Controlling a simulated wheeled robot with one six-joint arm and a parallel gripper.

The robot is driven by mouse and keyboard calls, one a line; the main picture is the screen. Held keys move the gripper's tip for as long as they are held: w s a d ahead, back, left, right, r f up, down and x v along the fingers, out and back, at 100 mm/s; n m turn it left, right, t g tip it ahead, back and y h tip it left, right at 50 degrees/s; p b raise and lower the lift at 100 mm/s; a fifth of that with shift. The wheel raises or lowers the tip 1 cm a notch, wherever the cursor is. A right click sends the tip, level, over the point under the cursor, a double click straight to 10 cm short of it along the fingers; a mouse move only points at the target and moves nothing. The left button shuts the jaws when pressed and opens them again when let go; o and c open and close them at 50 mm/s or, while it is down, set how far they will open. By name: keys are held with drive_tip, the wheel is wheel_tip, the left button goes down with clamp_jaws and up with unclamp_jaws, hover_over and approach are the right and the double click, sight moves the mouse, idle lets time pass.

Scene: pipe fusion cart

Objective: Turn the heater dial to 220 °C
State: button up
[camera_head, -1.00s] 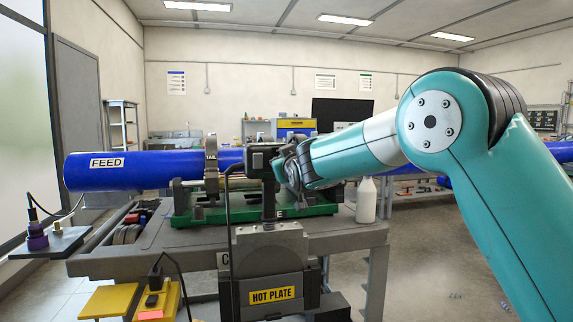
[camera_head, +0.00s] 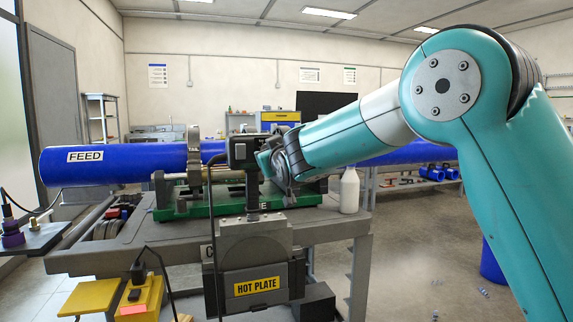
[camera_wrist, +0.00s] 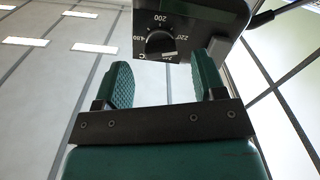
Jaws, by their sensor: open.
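The heater dial (camera_wrist: 160,42) is a round black knob on the face of a dark control box (camera_wrist: 190,25) in the wrist view. White markings ring it, with 200 above and 220 to its right. A white mark shows at the knob's lower edge; its exact reading is too small to tell. My gripper (camera_wrist: 164,82) is open and empty, its two green ribbed fingers apart, with the dial beyond the gap between them. In the head view the control box (camera_head: 240,150) stands on a post above the hot plate (camera_head: 255,285), and my gripper (camera_head: 266,160) is close at its right side.
A blue FEED pipe (camera_head: 110,164) runs through a clamp (camera_head: 193,155) on the green-bedded cart (camera_head: 120,240). A white bottle (camera_head: 349,190) stands on the cart right of the gripper. A black cable (camera_head: 213,195) hangs from the box.

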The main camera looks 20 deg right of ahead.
drive_tip(key=s+b, duration=0.2)
drive_tip(key=s, duration=1.1)
drive_tip(key=shift+s, duration=0.35)
drive_tip(key=s+a+f+n+g+y, duration=0.1)
drive_tip(key=s+a+f+g+y, duration=0.1)
drive_tip(key=s+f+g, duration=0.55)
drive_tip(key=s+a+f+g+y, duration=0.2)
drive_tip(key=s+f+g, duration=0.3)
drive_tip(key=s+f, duration=0.55)
drive_tip(key=s+n+g, duration=0.2)
drive_tip(key=s+g, duration=0.3)
drive_tip(key=s, duration=0.9)
wheel_tip(320, 180, up, 15)
drive_tip(key=p, duration=1.6)
drive_tip(key=shift+s+a, duration=0.25)
drive_tip(key=shift+s, duration=0.05)
